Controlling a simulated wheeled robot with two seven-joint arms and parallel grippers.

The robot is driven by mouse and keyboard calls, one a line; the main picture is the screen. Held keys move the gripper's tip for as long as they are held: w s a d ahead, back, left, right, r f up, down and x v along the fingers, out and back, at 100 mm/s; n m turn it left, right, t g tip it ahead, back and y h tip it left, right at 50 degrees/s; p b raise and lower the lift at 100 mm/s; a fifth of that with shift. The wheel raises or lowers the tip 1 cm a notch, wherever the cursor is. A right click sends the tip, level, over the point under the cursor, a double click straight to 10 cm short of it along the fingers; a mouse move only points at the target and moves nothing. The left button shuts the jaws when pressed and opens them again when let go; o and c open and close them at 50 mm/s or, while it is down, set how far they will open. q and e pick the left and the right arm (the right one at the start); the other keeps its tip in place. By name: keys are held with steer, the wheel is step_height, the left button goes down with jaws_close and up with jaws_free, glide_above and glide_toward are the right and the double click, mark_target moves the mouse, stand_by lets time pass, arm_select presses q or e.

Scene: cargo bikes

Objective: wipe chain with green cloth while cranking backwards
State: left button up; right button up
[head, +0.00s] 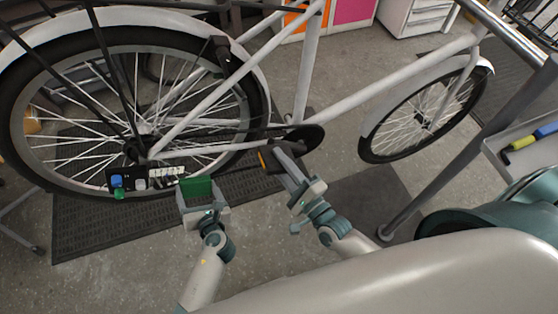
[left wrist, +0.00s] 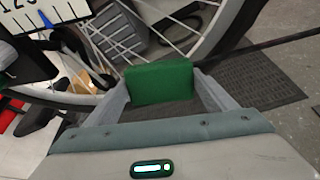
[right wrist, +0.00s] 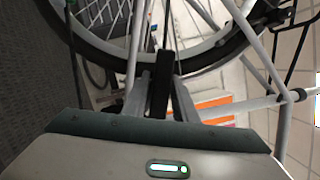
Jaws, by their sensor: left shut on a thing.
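My left gripper (head: 200,198) is shut on the green cloth (head: 197,187), which also shows between the fingers in the left wrist view (left wrist: 160,82). The cloth is in front of the rear wheel, below the dark chain run (head: 225,147). I cannot tell whether cloth and chain touch. The black chainring area (head: 305,138) is at the middle of the bike. My right gripper (head: 287,168) is at the black pedal (head: 270,160) with an orange reflector. In the right wrist view a black pedal part (right wrist: 160,85) lies between its fingers; whether they press on it is unclear.
The rear wheel (head: 45,120) and front wheel (head: 425,115) stand on either side. A dark mat (head: 110,225) lies under the bike. A grey post (head: 440,160) and a tray with tools (head: 525,145) are at right.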

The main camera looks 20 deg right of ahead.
steer(key=shift+o, duration=0.9)
steer(key=shift+s, duration=0.2)
steer(key=s, duration=0.8)
steer(key=shift+s, duration=0.35)
steer(key=shift+r, duration=0.1)
steer(key=h, duration=0.1)
steer(key=m+h, duration=0.1)
steer(key=r, duration=0.1)
steer(key=shift+w+a+m+t+h, duration=0.25)
steer(key=shift+a+m+t+h, duration=0.15)
steer(key=shift+a+f+m+g+h, duration=0.1)
steer(key=shift+a+m+g+h, duration=0.15)
steer(key=shift+m+g+h, duration=0.65)
steer(key=shift+a+m+g+h, duration=0.1)
steer(key=shift+a+m+h, duration=0.4)
steer(key=shift+h, duration=0.95)
steer(key=shift+a+f+m+g+h, duration=0.1)
steer(key=shift+m+g+h, duration=0.4)
steer(key=shift+m+h, duration=0.55)
